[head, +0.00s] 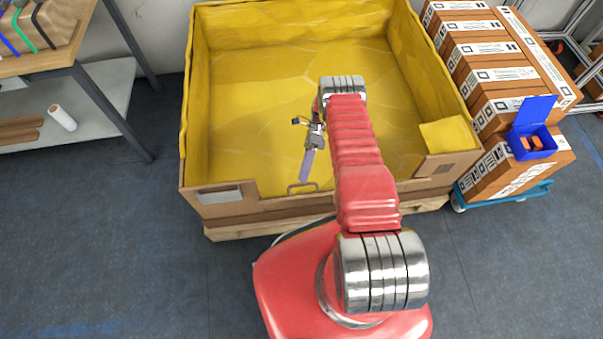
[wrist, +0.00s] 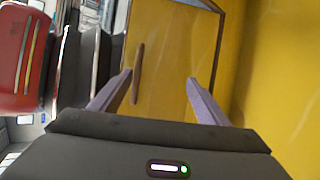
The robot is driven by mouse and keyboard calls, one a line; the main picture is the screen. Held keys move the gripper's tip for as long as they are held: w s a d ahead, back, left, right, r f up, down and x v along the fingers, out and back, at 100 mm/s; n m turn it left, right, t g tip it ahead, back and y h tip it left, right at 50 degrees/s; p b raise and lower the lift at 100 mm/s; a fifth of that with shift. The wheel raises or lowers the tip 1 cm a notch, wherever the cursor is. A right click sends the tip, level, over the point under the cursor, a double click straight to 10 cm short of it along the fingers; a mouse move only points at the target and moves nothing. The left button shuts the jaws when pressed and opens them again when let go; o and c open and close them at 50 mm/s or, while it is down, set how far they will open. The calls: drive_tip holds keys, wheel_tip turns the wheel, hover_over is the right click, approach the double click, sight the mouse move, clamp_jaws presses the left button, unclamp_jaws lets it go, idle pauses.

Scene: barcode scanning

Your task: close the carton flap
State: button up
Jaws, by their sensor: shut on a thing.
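The carton (head: 195,120) is a large, open-topped brown box with a yellow lining, and its front wall dips low in the middle. A small handle (head: 302,186) shows at that low front edge. My gripper (head: 306,166) points down toward it from inside the carton. In the wrist view, a yellow panel with a brown edge, which looks like the carton flap (wrist: 170,62), lies between my two grey fingers (wrist: 160,82). A brown handle (wrist: 138,72) is beside the left fingertip. My gripper is shut on the flap, though the exact contact is hard to see.
Labelled boxes (head: 490,75) are stacked on a blue cart (head: 510,196) at the right, with an open blue bin (head: 531,142) on them. A workbench (head: 50,58) with a lower shelf stands at the left. The floor (head: 100,240) at the front left is clear.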

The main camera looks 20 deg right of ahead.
drive_tip(key=shift+d+f, duration=0.2)
drive_tip(key=shift+f, duration=0.25)
drive_tip(key=shift+c, duration=0.6)
drive_tip(key=shift+d+r, duration=0.1)
drive_tip(key=shift+d, duration=0.3)
drive_tip(key=shift+c, duration=0.2)
drive_tip(key=shift+a, duration=0.45)
drive_tip(key=shift+c, duration=0.9)
drive_tip(key=shift+w+d+r, duration=0.25)
drive_tip(key=shift+w, duration=0.15)
drive_tip(key=shift+c, duration=0.7)
drive_tip(key=v, duration=0.4)
drive_tip(key=shift+d+r, duration=0.15)
drive_tip(key=shift+d, duration=0.15)
drive_tip(key=c, duration=0.4)
drive_tip(key=shift+v, duration=1.15)
drive_tip(key=shift+c, duration=0.2)
